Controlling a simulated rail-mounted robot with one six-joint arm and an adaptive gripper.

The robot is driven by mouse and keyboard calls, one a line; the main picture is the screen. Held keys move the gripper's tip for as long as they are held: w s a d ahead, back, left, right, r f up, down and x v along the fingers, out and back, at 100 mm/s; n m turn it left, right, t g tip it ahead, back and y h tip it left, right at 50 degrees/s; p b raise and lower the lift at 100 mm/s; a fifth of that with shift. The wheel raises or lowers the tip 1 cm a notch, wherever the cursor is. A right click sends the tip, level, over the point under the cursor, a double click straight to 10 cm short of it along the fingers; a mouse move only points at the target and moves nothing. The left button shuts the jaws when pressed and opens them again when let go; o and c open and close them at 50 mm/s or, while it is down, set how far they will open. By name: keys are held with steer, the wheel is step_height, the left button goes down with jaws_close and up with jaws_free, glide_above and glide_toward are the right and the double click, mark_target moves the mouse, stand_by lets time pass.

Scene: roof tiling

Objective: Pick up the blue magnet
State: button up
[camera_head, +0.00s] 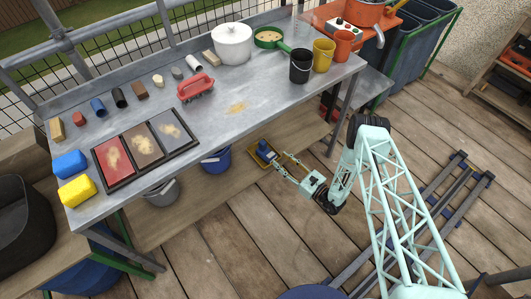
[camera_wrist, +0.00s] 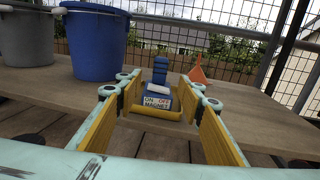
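The blue magnet (camera_head: 263,149) stands upright on the wooden lower shelf under the workbench. It has a yellow base, and in the wrist view its label (camera_wrist: 157,101) reads "ON OFF MAGNET". My gripper (camera_head: 283,161) reaches in low from the right, just in front of the magnet. In the wrist view its two yellow-padded fingers are spread wide and empty. The magnet shows in the gap between them, near and beyond the fingertips. I see no contact between the pads and the magnet.
A blue bucket (camera_wrist: 95,45) and a grey bucket (camera_wrist: 27,38) stand left of the magnet on the shelf (camera_wrist: 235,105). An orange cone-shaped thing (camera_wrist: 198,72) stands behind it to the right. The metal worktop (camera_head: 258,98) with pots, cups and trays is overhead.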

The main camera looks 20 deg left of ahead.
mark_target(265, 146)
steer(key=shift+b+x, duration=0.6)
steer(key=shift+x, duration=3.5)
steer(key=shift+a, duration=0.1)
steer(key=shift+b+x, duration=0.7)
steer(key=shift+x, duration=1.8)
steer(key=shift+w, duration=0.1)
jaws_close()
steer(key=shift+r, duration=0.15)
